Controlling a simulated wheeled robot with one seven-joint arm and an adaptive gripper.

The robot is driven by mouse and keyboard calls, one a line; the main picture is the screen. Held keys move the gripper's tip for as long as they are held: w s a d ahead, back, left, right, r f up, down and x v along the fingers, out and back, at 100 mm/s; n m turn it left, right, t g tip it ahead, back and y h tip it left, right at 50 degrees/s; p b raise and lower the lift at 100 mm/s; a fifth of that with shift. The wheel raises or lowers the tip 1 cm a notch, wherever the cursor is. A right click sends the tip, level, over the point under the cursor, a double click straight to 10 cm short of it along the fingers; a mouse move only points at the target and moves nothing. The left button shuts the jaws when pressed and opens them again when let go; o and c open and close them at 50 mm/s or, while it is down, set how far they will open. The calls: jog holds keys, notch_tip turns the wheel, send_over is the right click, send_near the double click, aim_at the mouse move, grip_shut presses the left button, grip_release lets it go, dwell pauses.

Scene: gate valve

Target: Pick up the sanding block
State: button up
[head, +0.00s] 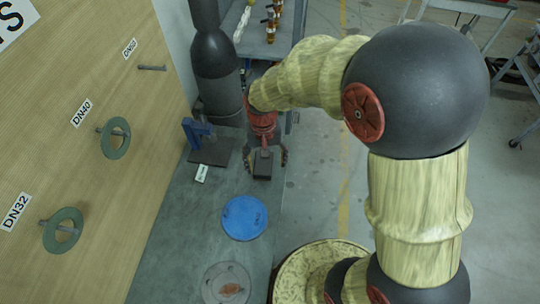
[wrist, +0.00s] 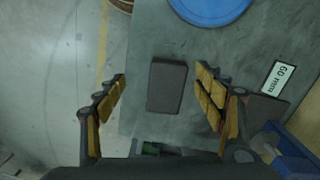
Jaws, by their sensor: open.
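The sanding block (wrist: 166,87) is a dark grey rectangular block lying flat on the grey-green bench top. In the wrist view it sits between the two spread fingers of my gripper (wrist: 162,77), with a clear gap on each side. In the head view the block (head: 263,168) shows just below my red gripper (head: 265,157), close to the bench's right edge. My gripper is open and empty, pointing down over the block. How high the fingertips are above the bench is hard to tell.
A blue vise-like object (head: 197,133) and a "60 mm" label (head: 201,173) are left of the block. A wooden panel (head: 80,150) with green rings borders the left.

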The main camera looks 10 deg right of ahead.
aim_at(263, 163)
jog(key=w+m, duration=0.1)
jog(key=w, duration=0.2)
jog(key=shift+w+r+t, duration=0.15)
jog(key=shift+r+t, duration=0.05)
jog(key=shift+t, duration=0.1)
jog(key=shift+w+r+m, duration=0.1)
jog(key=shift+w+m, duration=0.1)
jog(key=shift+m, duration=0.1)
jog(key=shift+s+r, duration=0.1)
jog(key=shift+s, duration=0.1)
jog(key=shift+f, duration=0.2)
jog(key=f, duration=0.2)
jog(key=f+b, duration=0.1)
jog(key=f, duration=0.2)
jog(key=f+b, duration=0.1)
jog(key=f, duration=0.1)
jog(key=shift+w+f, duration=0.25)
jog(key=shift+w, duration=0.1)
jog(key=shift+c, duration=1.3)
jog(key=shift+r, duration=0.1)
jog(key=c, duration=1.1)
